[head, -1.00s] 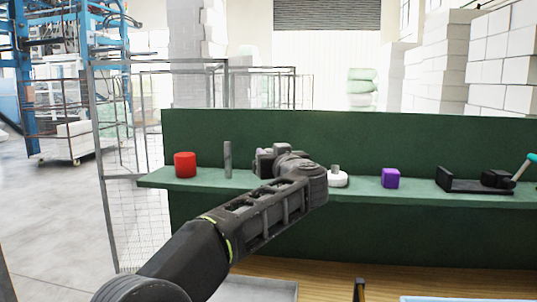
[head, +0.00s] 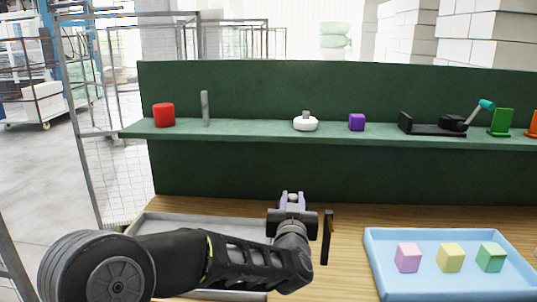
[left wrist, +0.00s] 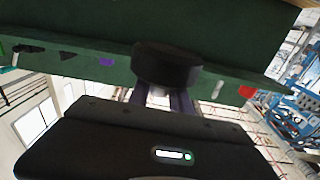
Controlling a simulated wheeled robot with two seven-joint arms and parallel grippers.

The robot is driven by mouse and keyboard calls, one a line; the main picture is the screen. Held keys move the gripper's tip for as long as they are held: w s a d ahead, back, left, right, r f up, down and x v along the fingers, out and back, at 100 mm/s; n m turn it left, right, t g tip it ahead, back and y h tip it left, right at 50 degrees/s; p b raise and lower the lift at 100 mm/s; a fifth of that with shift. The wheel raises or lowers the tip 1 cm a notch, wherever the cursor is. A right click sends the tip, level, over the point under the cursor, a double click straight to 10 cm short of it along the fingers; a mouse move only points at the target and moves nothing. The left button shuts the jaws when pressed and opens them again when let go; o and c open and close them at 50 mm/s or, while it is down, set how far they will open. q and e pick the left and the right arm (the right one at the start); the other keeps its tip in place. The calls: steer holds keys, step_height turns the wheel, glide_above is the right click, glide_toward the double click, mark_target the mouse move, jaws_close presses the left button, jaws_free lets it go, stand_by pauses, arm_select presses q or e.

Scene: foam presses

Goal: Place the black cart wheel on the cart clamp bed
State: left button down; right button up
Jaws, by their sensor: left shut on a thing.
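The black cart wheel (left wrist: 167,66), a thick dark disc, is between the fingertips of my left gripper (left wrist: 165,98) in the left wrist view. In the head view my left gripper (head: 292,198) is shut over the wooden table, below and in front of the green shelf; I cannot make out the wheel clearly there. A black clamp fixture (head: 430,130) with a teal-tipped lever stands on the shelf at the right, apparently the cart clamp bed. Its lever is raised at a slant. The gripper is well left of it and lower. My right gripper is not in view.
The shelf (head: 240,134) holds a red cylinder (head: 164,115), grey peg (head: 205,108), white round piece (head: 305,124), purple cube (head: 356,122) and green bracket (head: 502,122). A blue tray (head: 385,277) with cubes and a black upright (head: 327,237) are near the gripper.

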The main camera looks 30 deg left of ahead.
arm_select(q)
steer(key=d+f+m+h, duration=0.1)
steer(key=d+f+h, duration=0.2)
steer(key=d+f, duration=0.2)
steer(key=d+f+m+t+h, duration=0.1)
steer(key=d+f+m+h, duration=0.1)
steer(key=d+f, duration=0.3)
steer(key=s+d+f+m+t+h, duration=0.1)
steer(key=d+f+m+h, duration=0.1)
steer(key=d+f, duration=0.4)
step_height(320, 180, down, 5)
steer(key=shift+r+h, duration=0.1)
steer(key=shift+h, duration=0.8)
steer(key=shift+r, duration=0.1)
steer(key=shift+r, duration=0.1)
